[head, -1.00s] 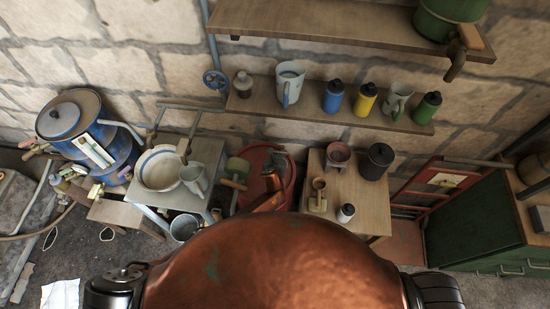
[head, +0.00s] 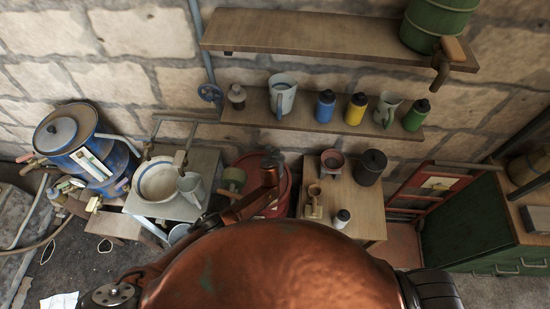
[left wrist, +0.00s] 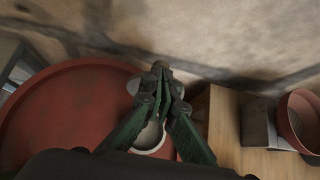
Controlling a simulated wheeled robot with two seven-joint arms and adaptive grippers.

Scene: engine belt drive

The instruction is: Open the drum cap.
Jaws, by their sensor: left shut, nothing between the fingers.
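A red drum (head: 279,200) stands on the floor between the two low tables, partly hidden by my left arm. Its red top (left wrist: 55,105) fills the left of the left wrist view. My left gripper (left wrist: 160,70) is shut and empty over the drum's right edge; in the head view it shows small and dark (head: 269,163). A pale round piece (left wrist: 149,136) shows between the finger links below the tips. I cannot tell whether it is the drum cap, or whether the fingers touch it. My right gripper is out of view.
A wooden table (head: 368,205) with a red pot (head: 332,162) and a black canister (head: 371,166) stands close right of the drum. A grey table (head: 203,165) with a basin (head: 158,179) stands left. A bottle shelf (head: 300,117) hangs behind, near the wall.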

